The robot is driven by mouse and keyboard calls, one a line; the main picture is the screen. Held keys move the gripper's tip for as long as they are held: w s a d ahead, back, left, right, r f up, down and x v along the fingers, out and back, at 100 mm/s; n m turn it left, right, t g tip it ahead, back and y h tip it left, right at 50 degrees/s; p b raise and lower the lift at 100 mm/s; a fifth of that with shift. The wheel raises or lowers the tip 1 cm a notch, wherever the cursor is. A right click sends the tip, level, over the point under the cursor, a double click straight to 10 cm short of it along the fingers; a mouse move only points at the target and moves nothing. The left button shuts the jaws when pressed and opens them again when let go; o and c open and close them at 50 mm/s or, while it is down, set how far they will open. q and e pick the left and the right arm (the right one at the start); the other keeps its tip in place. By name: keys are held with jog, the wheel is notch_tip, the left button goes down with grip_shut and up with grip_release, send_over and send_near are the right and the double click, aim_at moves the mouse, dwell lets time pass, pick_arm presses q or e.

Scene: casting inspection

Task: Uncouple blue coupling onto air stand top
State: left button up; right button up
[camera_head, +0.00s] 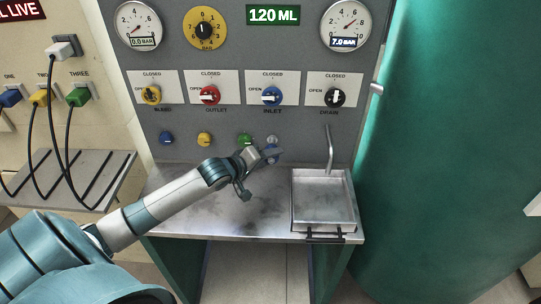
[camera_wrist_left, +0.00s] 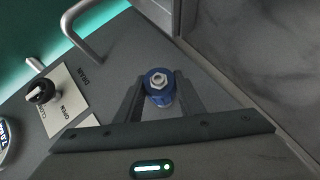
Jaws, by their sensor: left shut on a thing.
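The blue coupling (camera_wrist_left: 158,88) shows in the left wrist view between my left gripper's two fingers, with a pale hex fitting at its centre. My left gripper (camera_wrist_left: 155,98) is shut on it. In the head view my left gripper (camera_head: 270,153) is at the lower part of the grey panel, below the INLET valve, and the coupling is mostly hidden there. I cannot tell whether the coupling is still joined to the panel. I cannot pick out the air stand top for certain. My right gripper is not in view.
Blue (camera_head: 167,138), yellow (camera_head: 204,139) and green (camera_head: 245,140) fittings line the panel left of the gripper. A metal tray (camera_head: 324,230) stands under a spout (camera_head: 329,150) at right. The steel bench (camera_head: 215,215) has bare room. Cabled plugs (camera_head: 78,96) are at far left.

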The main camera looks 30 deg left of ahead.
pick_arm(q)
jog(key=shift+s+d+r+p, duration=0.1)
jog(key=shift+s+d+p, duration=0.25)
jog(key=shift+s+p, duration=0.2)
jog(key=shift+s+d+r+p, duration=0.1)
jog(key=shift+s+d+p, duration=0.2)
jog(key=shift+s+p, duration=0.15)
jog(key=shift+s+d+f+p, duration=0.1)
jog(key=shift+s+d+p, duration=0.2)
jog(key=shift+s, duration=0.25)
jog(key=shift+f, duration=0.1)
jog(key=s+d+r+m+g+h+b, duration=0.2)
jog(key=s+d+m+h+b, duration=0.2)
jog(key=d, duration=0.5)
jog(key=s+d+r+m+g+h+b, duration=0.3)
jog(key=s+d+m+h+b, duration=0.2)
jog(key=s+d+b, duration=0.2)
jog(key=shift+s+d+g, duration=0.3)
jog(key=shift+s+d, duration=0.35)
jog(key=shift+d, duration=0.4)
jog(key=shift+f, duration=0.1)
jog(key=shift+w+r, duration=0.2)
jog(key=shift+r, duration=0.05)
dwell(2.8)
